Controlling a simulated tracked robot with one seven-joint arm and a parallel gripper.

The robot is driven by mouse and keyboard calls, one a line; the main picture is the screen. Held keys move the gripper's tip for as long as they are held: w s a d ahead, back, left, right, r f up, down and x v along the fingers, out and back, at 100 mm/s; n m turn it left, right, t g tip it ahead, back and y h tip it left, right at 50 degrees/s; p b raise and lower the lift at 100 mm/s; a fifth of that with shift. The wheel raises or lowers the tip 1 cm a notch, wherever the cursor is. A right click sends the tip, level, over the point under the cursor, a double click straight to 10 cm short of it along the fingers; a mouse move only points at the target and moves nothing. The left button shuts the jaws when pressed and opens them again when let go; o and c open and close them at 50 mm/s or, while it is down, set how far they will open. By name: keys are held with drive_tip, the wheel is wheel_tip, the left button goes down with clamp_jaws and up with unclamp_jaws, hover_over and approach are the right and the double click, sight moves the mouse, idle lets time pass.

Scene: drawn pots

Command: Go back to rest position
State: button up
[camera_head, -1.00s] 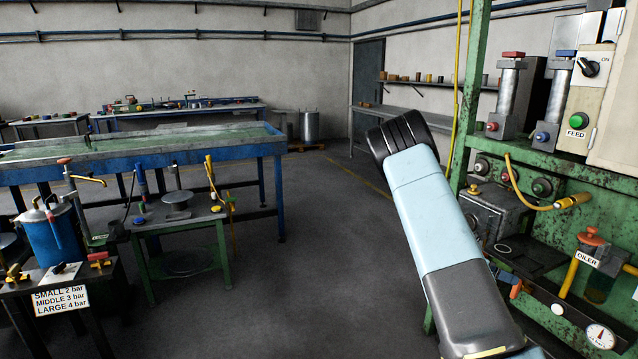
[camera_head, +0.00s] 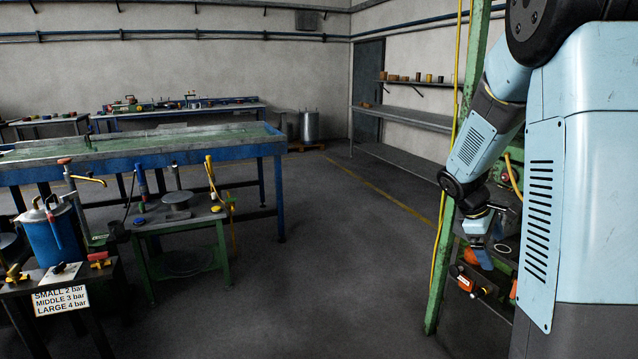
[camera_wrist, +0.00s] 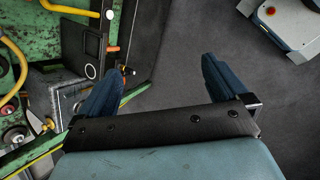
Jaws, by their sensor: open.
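My gripper (camera_wrist: 160,88) is open and empty in the wrist view. Its two blue fingers stand apart, with bare grey floor and part of a green machine frame beyond them. In the head view my gripper (camera_head: 481,256) hangs low at the right, in front of the green machine. My arm is folded there, its light blue links filling the right side. The arm hides most of the machine in the head view.
The green machine (camera_head: 440,270) stands close on the right; its parts show left in the wrist view. A small green table (camera_head: 180,220) and a blue tank (camera_head: 52,240) stand left. A long blue bench (camera_head: 140,150) lies behind. The middle floor is clear.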

drive_tip(key=s+a+r+m+t+y, duration=0.3)
drive_tip(key=s+a+r+m, duration=0.1)
drive_tip(key=s+a+r, duration=0.3)
drive_tip(key=s+a+r+m+t+y, duration=0.2)
drive_tip(key=s+a+r+m, duration=0.3)
drive_tip(key=s+a, duration=0.6)
drive_tip(key=s+r+y, duration=0.1)
drive_tip(key=s+r, duration=0.1)
drive_tip(key=s, duration=0.3)
drive_tip(key=shift+a+r+t, duration=0.25)
drive_tip(key=shift+r+t, duration=0.1)
drive_tip(key=shift+t, duration=0.05)
